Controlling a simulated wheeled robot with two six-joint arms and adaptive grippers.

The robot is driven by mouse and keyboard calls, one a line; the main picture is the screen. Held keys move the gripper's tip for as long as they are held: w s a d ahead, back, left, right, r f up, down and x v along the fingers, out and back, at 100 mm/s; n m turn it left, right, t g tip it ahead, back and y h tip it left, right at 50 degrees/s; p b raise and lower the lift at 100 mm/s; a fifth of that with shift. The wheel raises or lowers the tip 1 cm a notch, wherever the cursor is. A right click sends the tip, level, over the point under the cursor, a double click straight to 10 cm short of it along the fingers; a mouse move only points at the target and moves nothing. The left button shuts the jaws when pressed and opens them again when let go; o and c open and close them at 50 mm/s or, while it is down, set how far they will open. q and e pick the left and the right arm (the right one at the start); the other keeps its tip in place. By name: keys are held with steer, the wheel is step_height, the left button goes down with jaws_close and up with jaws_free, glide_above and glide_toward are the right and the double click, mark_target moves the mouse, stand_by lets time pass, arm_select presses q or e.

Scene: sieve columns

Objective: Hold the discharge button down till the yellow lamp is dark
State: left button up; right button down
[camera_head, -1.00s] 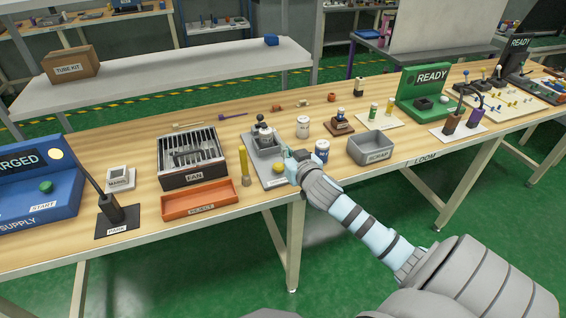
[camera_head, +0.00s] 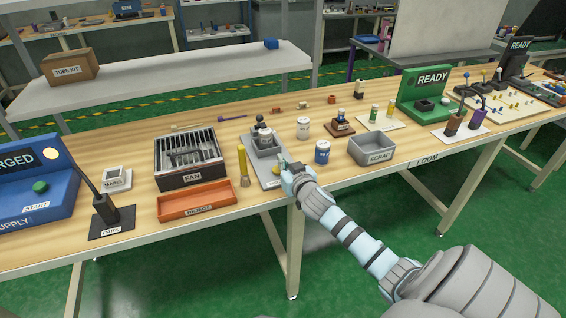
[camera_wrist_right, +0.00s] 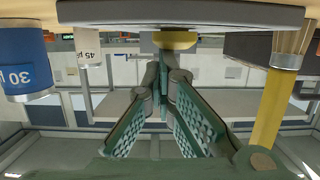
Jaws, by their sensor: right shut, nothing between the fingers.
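My right gripper (camera_head: 287,166) is shut and empty, at the front of a grey plate with a small dark apparatus (camera_head: 264,141). A yellow round button (camera_head: 276,171) at the plate's front is partly covered by the fingers in the head view. In the right wrist view, which looks upside down, the yellow button (camera_wrist_right: 175,40) shows just beyond the shut fingertips (camera_wrist_right: 166,68). I cannot tell whether they touch it. A round pale-yellow lamp (camera_head: 51,154) on the blue supply unit (camera_head: 30,190) looks lit, beside a screen reading "RGED". My left gripper is out of view.
A blue-labelled jar (camera_head: 322,152) and the scrap bin (camera_head: 372,148) are to the right. The fan box (camera_head: 190,158) and orange reject tray (camera_head: 197,202) are to the left.

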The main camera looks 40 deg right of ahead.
steer(key=shift+s+f, duration=0.15)
steer(key=shift+f, duration=0.2)
steer(key=shift+s+f, duration=0.1)
steer(key=shift+f, duration=0.15)
stand_by(0.7)
step_height(320, 180, up, 6)
steer(key=p, duration=0.6)
steer(key=shift+f, duration=0.15)
steer(key=v, duration=0.9)
steer(key=shift+s+a, duration=0.25)
steer(key=shift+s, duration=0.05)
steer(key=shift+f, duration=0.1)
